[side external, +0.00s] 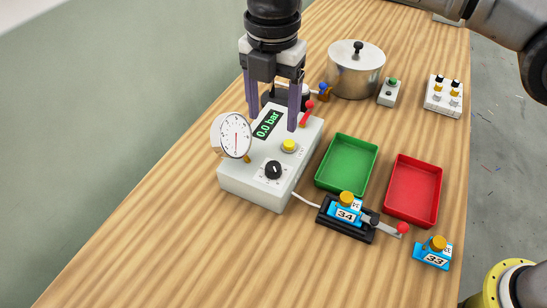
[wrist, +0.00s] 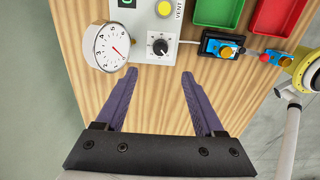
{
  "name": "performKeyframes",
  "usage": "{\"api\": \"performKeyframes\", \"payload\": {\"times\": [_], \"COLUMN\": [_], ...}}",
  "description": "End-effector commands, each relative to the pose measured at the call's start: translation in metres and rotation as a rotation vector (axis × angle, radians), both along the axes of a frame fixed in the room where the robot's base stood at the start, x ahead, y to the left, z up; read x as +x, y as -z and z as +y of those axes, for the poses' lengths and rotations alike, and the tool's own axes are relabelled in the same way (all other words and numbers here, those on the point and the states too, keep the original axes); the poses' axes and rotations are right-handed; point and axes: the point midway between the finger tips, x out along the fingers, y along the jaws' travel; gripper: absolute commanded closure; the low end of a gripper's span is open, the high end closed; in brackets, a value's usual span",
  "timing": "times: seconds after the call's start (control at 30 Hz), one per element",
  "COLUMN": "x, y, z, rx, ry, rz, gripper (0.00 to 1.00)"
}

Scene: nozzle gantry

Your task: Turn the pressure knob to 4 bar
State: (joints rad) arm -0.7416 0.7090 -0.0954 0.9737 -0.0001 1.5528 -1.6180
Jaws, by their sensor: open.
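The pressure knob is a black dial with a white pointer mark (side external: 273,170) on top of a pale control box (side external: 240,180). It also shows in the wrist view (wrist: 160,47), ahead of my fingertips. The box's green display (side external: 267,124) reads 0.0 bar. A round white gauge (side external: 235,138) with a red needle stands at the box's left side and shows in the wrist view (wrist: 111,47). My gripper (side external: 272,121) is open and empty, pointing down over the box, behind the knob in the side view. Its purple fingers are apart in the wrist view (wrist: 158,74).
A yellow button (side external: 289,146) sits close to the knob, and a red-tipped lever (side external: 308,107) is behind. Right are green (side external: 319,182) and red (side external: 390,205) trays, blue block 34 (side external: 345,214) in a black fixture, and block 33 (side external: 432,254). A pot (side external: 356,75) stands behind. The front-left table is clear.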

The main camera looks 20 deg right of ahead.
Motion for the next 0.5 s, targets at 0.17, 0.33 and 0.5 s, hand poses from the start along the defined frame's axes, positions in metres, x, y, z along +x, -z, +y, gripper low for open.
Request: {"api": "performKeyframes", "payload": {"times": [0.17, 0.33, 0.5], "x": [-0.001, 0.000, 0.000], "y": [0.030, 0.063, 0.095], "z": [-0.002, -0.002, -0.002], "rx": [-0.005, -0.005, -0.004], "ry": [0.002, 0.003, 0.003], "rz": [0.005, 0.005, 0.004], "gripper": [0.30, 0.30, 0.30]}}
